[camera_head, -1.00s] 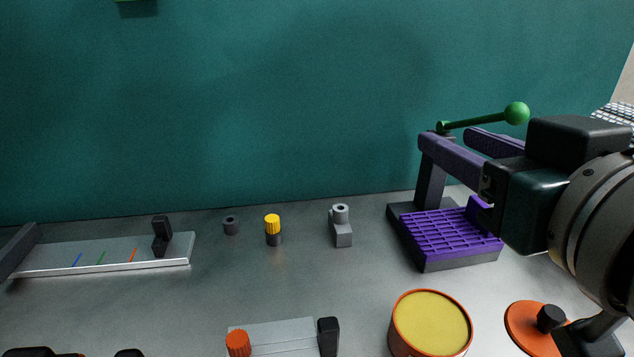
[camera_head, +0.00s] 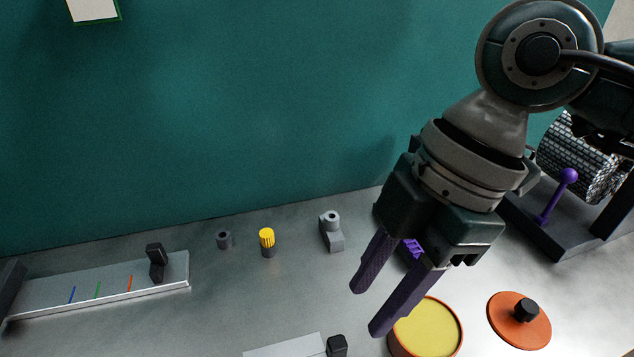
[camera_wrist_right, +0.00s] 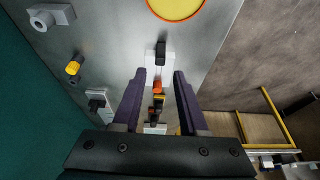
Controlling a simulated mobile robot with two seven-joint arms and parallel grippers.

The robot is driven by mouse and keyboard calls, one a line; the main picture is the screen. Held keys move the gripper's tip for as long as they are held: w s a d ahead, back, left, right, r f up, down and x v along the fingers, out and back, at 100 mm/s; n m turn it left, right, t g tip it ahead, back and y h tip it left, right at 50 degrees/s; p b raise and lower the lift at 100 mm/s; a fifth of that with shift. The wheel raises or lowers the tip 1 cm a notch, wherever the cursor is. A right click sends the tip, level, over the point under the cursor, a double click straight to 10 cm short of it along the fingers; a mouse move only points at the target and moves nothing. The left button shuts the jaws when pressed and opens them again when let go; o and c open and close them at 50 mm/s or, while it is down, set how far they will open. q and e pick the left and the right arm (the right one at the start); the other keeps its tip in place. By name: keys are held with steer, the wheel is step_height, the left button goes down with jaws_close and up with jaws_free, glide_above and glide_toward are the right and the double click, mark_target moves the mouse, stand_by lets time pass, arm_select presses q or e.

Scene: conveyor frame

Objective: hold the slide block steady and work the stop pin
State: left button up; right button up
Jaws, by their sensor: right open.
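Nothing is labelled, so I cannot tell for sure which parts are the slide block and stop pin. A light-grey plate (camera_head: 285,347) with a black upright block (camera_head: 337,345) is cut off at the bottom of the head view. In the right wrist view that black block (camera_wrist_right: 160,53) and an orange knob (camera_wrist_right: 157,87) lie along the gap between my finger tips. My right gripper (camera_head: 370,308) is open and empty, its purple fingers pointing down-left; it also shows in the wrist view (camera_wrist_right: 160,74). My left gripper is out of view.
A grey rail (camera_head: 110,285) with coloured marks carries a black block (camera_head: 156,262). A dark ring (camera_head: 224,240), a yellow-topped knob (camera_head: 267,242) and a grey bracket (camera_head: 332,234) stand behind. A yellow-topped round tin (camera_head: 428,330) and orange lid (camera_head: 519,320) are close to my fingers.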

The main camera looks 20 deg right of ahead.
mark_target(341, 341)
arm_select(q)
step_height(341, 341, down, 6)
steer(key=b, duration=0.6)
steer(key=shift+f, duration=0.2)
arm_select(e)
steer(key=x, duration=0.6)
steer(key=shift+a+f, duration=0.15)
steer(key=shift+f, duration=0.2)
arm_select(q)
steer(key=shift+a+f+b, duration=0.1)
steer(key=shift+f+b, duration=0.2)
steer(key=shift+b, duration=0.05)
arm_select(e)
steer(key=shift+a+f, duration=0.2)
steer(key=shift+f, duration=0.3)
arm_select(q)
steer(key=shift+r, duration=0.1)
arm_select(e)
jaws_close()
steer(key=shift+c, duration=1.7)
jaws_free()
jaws_close()
